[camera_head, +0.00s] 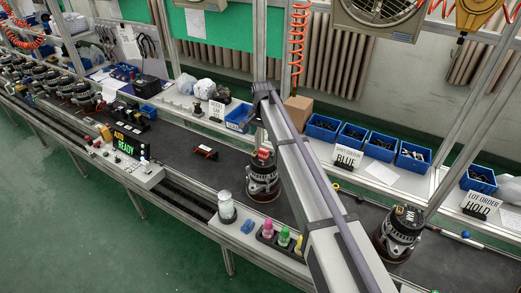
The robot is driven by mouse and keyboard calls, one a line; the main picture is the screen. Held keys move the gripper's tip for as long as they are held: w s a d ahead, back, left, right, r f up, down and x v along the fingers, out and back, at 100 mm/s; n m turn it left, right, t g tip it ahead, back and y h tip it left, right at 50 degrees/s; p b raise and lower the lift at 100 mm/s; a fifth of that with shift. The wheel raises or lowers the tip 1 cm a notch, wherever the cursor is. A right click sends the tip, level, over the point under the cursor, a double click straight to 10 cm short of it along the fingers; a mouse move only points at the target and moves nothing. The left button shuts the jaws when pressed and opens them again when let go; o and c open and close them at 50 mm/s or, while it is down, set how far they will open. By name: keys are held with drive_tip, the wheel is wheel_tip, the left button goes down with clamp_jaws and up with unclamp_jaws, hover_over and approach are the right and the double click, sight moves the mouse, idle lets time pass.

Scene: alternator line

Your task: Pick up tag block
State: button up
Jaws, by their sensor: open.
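No block plainly marked as the tag block can be told apart at this size. A small red-and-black piece (205,152) lies on the dark conveyor, left of the middle. A small yellow-orange block (105,134) is at the left by the lit READY display (126,148). My arm crosses the middle from the bottom right up to its elbow.
Another alternator (399,231) stands at the right. Several alternators crowd the far left. A BLUE sign (347,158), a HOLD sign (479,204) and blue bins (412,156) line the back shelf. Coloured bottles (284,237) and a glass jar (226,207) stand along the front edge.

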sight(264, 150)
drive_tip(key=f+b, duration=1.1)
drive_tip(key=shift+s+d+f, duration=0.1)
drive_tip(key=shift+d, duration=0.25)
drive_tip(key=shift+r, duration=0.25)
drive_tip(key=shift+c, duration=0.3)
drive_tip(key=c, duration=0.9)
drive_tip(key=shift+c, duration=0.2)
